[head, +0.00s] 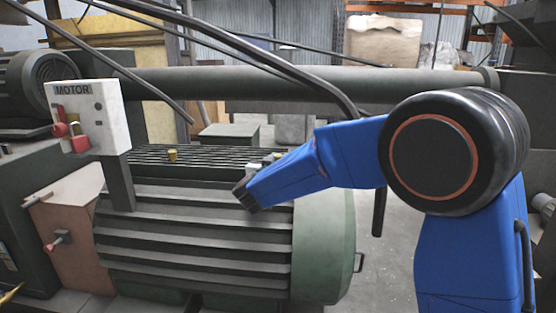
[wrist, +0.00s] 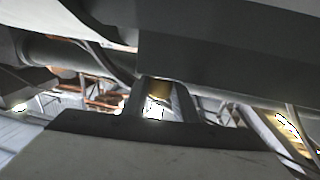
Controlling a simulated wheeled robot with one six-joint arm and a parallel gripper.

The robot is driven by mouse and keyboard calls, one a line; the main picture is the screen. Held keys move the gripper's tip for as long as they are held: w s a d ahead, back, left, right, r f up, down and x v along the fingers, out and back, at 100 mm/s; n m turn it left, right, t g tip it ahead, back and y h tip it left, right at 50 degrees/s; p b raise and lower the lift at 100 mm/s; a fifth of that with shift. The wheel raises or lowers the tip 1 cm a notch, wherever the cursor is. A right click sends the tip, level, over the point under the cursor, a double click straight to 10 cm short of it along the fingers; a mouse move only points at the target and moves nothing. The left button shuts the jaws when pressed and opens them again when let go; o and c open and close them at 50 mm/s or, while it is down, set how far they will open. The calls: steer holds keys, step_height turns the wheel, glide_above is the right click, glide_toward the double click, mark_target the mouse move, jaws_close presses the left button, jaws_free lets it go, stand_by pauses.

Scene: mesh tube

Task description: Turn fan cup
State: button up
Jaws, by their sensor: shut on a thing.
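My gripper (wrist: 160,98) shows in the wrist view as two dark fingers, one on each side of a small brass-coloured cup (wrist: 159,89). It is shut on this cup. In the head view my blue arm reaches left over the green ribbed motor (head: 190,225), and its end is above the motor's top right part. The fingers and the held cup are mostly hidden there behind the arm's end. Another brass cup (head: 172,155) stands upright on the motor's top, to the left and apart from my gripper.
A white MOTOR switch box (head: 92,117) with red knobs stands on a post at the left. A thick dark pipe (head: 290,90) runs behind the motor, and thin bent pipes cross above it. A red-tipped handle (head: 57,241) sticks out at the lower left.

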steer(key=m+g+h, duration=0.1)
steer(key=m+h, duration=0.1)
steer(key=h, duration=0.1)
steer(key=m+g+h, duration=0.2)
steer(key=m+h, duration=0.1)
steer(key=h, duration=0.1)
steer(key=shift+a+f+h, duration=0.1)
steer(key=shift+h, duration=0.2)
steer(key=shift+m+g+h, duration=1.6)
steer(key=shift+g, duration=0.2)
steer(key=o, duration=1)
steer(key=shift+o, duration=0.2)
steer(key=v, duration=1.7)
steer(key=shift+a, duration=0.2)
